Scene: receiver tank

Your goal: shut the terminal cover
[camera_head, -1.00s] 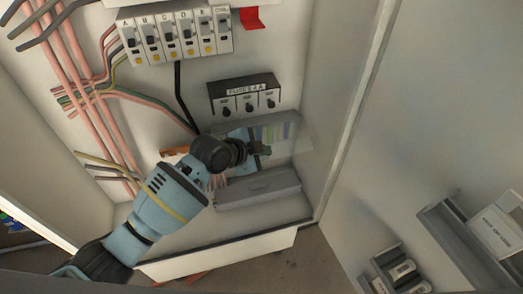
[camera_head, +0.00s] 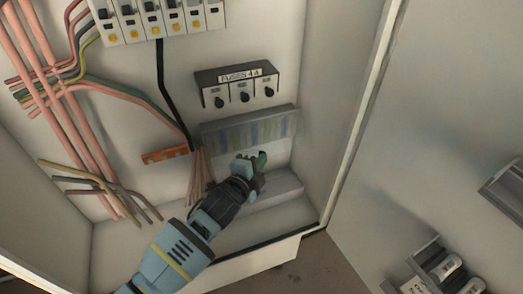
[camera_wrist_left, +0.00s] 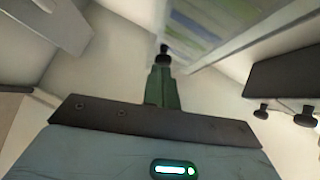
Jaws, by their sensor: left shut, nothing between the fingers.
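The terminal cover (camera_head: 225,134) is a clear, hazy panel in front of the terminal row, below the fuse block. Coloured terminals show dimly through it, and it looks lowered over them. I cannot tell if its lower edge is fully seated. In the left wrist view the cover (camera_wrist_left: 205,22) shows at the top as a hazy sheet with coloured bands behind. My left gripper (camera_head: 262,160) is shut and empty at the lower part of the cover. Its joined green fingers (camera_wrist_left: 160,82) point toward the cover; contact is unclear. My right gripper is not in view.
A grey trunking bar (camera_head: 275,190) runs below the cover. The fuse block (camera_head: 238,85) sits above, with a row of breakers (camera_head: 160,15) higher up. Pink wires (camera_head: 70,130) hang at the left. The open cabinet door (camera_head: 430,120) stands at the right.

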